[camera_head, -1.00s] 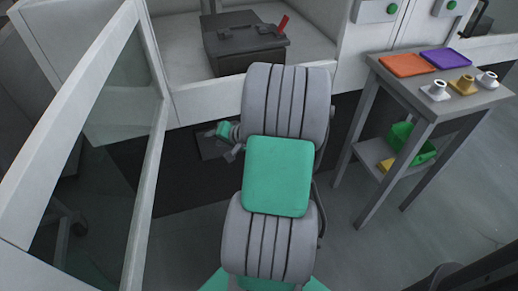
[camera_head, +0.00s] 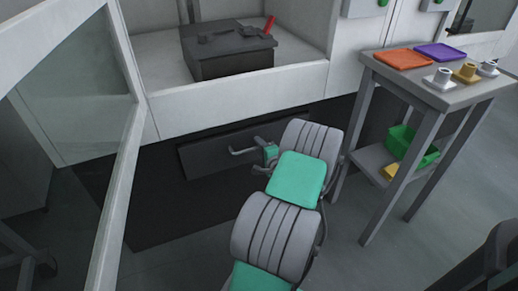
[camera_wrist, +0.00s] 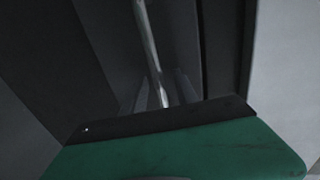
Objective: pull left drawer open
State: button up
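The left drawer (camera_head: 212,152) shows in the head view as a dark front panel below the white cabinet ledge. It looks slightly tilted in the picture, and how far out it stands is hard to tell. A thin grey bar handle (camera_head: 242,151) sticks out at its middle right. My gripper (camera_head: 262,150) is at the handle, its green body just right of it; the fingers are too small to make out. In the dark wrist view a metal bar (camera_wrist: 150,50) runs down toward the gripper's green-and-black body. Whether the fingers are closed around it is unclear.
A glass door (camera_head: 75,110) with a white frame stands at the left. A dark box (camera_head: 225,55) sits in the white cabinet above. A grey side table (camera_head: 455,98) with trays and small cups stands at the right. Floor in front of the drawer is free.

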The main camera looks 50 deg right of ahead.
jog(key=shift+c, duration=0.3)
grip_shut()
dwell(1.1)
